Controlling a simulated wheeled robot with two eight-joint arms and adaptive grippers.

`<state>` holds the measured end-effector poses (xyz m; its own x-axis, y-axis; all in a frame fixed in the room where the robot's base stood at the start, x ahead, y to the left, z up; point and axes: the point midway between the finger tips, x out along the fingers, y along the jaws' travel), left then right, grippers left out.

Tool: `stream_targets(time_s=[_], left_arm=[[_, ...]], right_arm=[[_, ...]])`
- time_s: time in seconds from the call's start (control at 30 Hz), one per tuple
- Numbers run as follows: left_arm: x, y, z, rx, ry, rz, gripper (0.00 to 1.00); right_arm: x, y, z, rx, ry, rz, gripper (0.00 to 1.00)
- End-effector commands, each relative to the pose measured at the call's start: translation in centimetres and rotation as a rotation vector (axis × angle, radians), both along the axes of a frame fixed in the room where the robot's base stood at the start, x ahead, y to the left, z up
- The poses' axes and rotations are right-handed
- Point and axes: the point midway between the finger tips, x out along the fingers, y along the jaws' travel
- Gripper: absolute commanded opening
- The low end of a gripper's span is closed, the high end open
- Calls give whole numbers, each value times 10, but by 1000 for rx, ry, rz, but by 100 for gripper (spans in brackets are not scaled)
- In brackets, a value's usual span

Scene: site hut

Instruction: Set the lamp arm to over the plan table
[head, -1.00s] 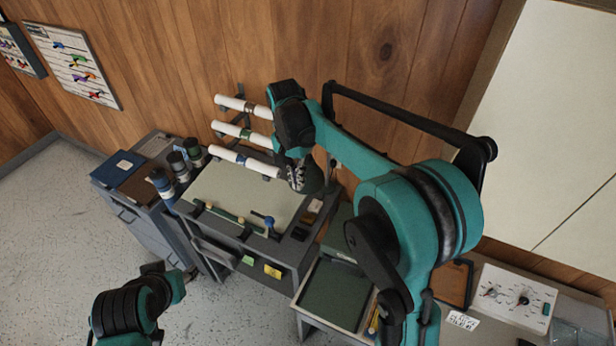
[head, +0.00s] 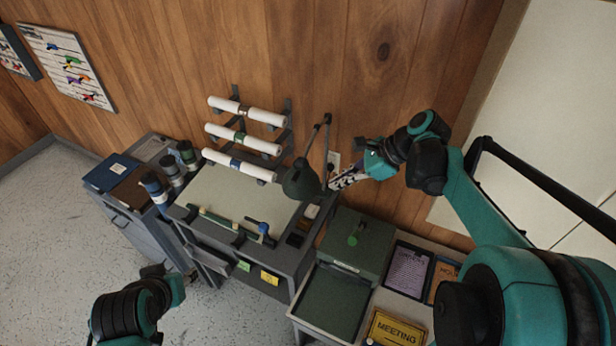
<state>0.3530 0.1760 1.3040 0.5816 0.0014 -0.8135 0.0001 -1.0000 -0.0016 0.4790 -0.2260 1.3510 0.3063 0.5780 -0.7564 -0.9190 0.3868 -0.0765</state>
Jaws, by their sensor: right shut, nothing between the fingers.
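The lamp has a dark green shade (head: 300,182) on a thin jointed lamp arm (head: 318,138) that rises by the wood wall. The shade hangs at the back right of the plan table (head: 212,188), over or close to its right edge in this view. My right gripper (head: 334,184) is shut and empty, just right of the shade. I cannot tell whether its tips touch the lamp. My left arm shows at the lower left, but its gripper fingers cannot be made out.
Rolled plans (head: 243,139) sit on a wall rack behind the table. A green box (head: 352,240) and a MEETING sign (head: 396,328) are on the bench at right. A grey cabinet (head: 135,220) stands left of the table. The floor at left is clear.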

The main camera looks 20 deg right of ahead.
Motion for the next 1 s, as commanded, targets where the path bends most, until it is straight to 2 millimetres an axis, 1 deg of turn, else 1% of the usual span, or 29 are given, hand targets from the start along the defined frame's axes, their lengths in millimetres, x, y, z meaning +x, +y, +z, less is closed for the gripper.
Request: stream_targets(time_s=[0.03, 0.1, 0.2, 0.33, 0.47, 0.8, 1.0], left_arm=[[0, 0, -3, 0, 0, 0, 41], [0, 0, -5, 0, 0, 0, 41], [0, 0, -5, 0, 0, 0, 41], [0, 0, -5, 0, 0, 0, 41], [0, 0, -4, 0, 0, 0, 41], [0, 0, -4, 0, 0, 0, 41], [0, 0, 3, 0, 0, 0, 41]], right_arm=[[-6, -8, 3, 58, -7, -85, 0], [-9, -15, 11, 127, -14, -173, 0], [-11, -18, 17, 181, -20, -234, 0], [-7, -13, 14, 195, -20, -246, 0], [2, 0, 1, 194, -19, -242, 0], [36, 45, -45, 192, -21, -240, 0], [53, 67, -37, 191, -20, -240, 0]])
